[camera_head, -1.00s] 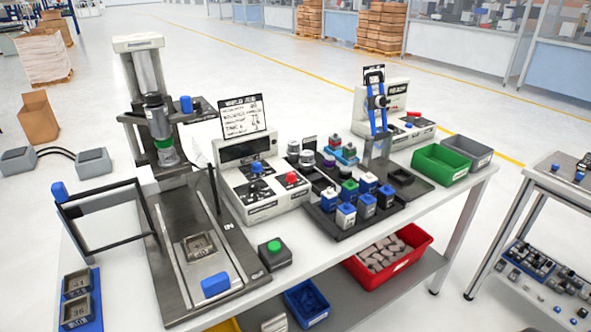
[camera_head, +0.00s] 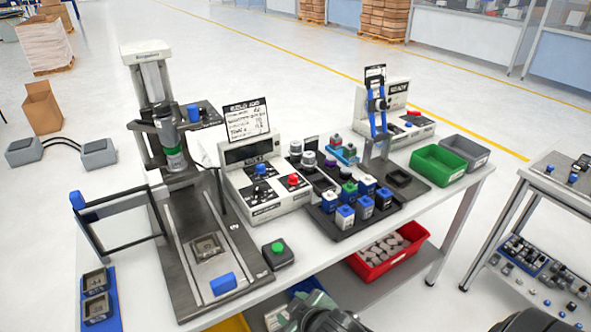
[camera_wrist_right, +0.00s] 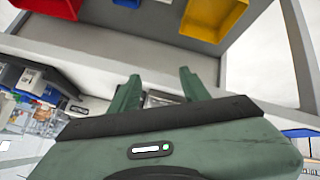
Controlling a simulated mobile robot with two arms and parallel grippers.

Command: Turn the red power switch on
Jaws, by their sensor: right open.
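Two red controls show in the head view. A red switch-like part (camera_head: 413,113) sits on the white machine at the back right of the bench. A red knob (camera_head: 293,180) sits on the white control box (camera_head: 264,205) beside a blue knob (camera_head: 260,169). I cannot tell from labels which is the power switch, or its position. My right gripper (camera_wrist_right: 158,90) is open and empty in the wrist view, apart from both controls. Part of my right arm shows at the bottom of the head view. My left gripper is not in view.
A press (camera_head: 162,120) with a frame guard stands at the left. A green-button box (camera_head: 278,254), a black tray of blue-capped parts (camera_head: 345,233), and green (camera_head: 438,164) and grey bins occupy the bench. A red bin (camera_head: 415,244) sits on the lower shelf.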

